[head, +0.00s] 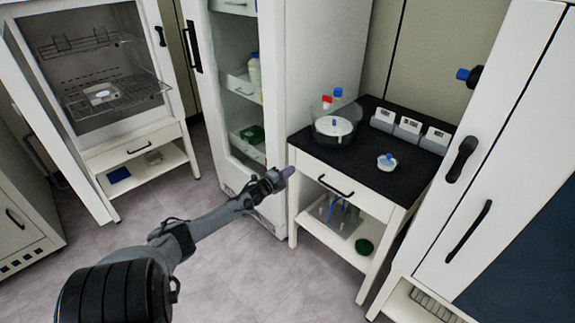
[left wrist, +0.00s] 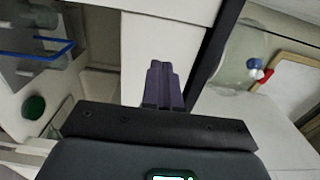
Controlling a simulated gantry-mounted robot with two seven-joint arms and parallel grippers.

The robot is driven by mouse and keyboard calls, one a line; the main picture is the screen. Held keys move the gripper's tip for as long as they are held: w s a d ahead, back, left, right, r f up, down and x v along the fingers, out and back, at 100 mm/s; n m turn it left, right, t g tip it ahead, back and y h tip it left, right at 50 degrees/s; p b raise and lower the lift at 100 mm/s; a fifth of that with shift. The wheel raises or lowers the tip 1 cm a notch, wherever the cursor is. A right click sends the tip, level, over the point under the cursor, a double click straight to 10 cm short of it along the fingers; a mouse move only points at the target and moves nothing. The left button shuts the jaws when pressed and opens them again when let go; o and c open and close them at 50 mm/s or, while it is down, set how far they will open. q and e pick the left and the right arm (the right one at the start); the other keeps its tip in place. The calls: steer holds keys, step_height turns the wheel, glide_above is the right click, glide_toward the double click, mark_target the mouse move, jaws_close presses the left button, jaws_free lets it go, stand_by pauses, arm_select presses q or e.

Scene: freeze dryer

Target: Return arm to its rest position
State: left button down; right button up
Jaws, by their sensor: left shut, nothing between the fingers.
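My left arm reaches from the lower left of the head view toward the cabinets. Its left gripper (head: 288,171) is shut and empty, with purple fingers, in front of the open fridge-like cabinet and just left of the black-topped table. In the left wrist view the purple fingers (left wrist: 158,84) are together with nothing between them. Nothing touches the fingers that I can see. My right gripper is not in view.
The tall open cabinet (head: 290,60) stands behind my gripper. A dryer with wire shelves (head: 105,95) is at left. Floor (head: 225,250) is clear.

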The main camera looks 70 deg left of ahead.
arm_select(q)
steer(key=d+f+p+v, duration=0.1)
steer(key=p+v, duration=0.4)
steer(key=v, duration=0.6)
steer(key=w+d+f+n+g+h+p, duration=0.1)
steer(key=w+d+n+g+h+p, duration=0.15)
steer(key=d, duration=1.35)
steer(key=w+d+n+g+h+p, duration=0.1)
steer(key=w+d+n+h+p, duration=0.15)
steer(key=d, duration=1.45)
steer(key=s+d+r+n+g+h+p, duration=0.15)
steer(key=d+r, duration=0.25)
steer(key=d, duration=0.4)
steer(key=d+r+n+g+h+p, duration=0.1)
steer(key=d+r+n, duration=0.15)
steer(key=d, duration=0.45)
steer(key=s+d+r+n+g+p, duration=0.1)
steer(key=s+d+r+g, duration=0.2)
steer(key=s+r, duration=0.15)
steer(key=s+d+r+n+g, duration=0.1)
steer(key=s+d+r+g, duration=0.1)
steer(key=s+r+g, duration=0.3)
step_height(320, 180, up, 35)
steer(key=t+p, duration=0.1)
steer(key=p, duration=3.6)
steer(key=shift+s+d+f, duration=0.15)
steer(key=shift+s+f, duration=0.05)
steer(key=shift+h, duration=0.25)
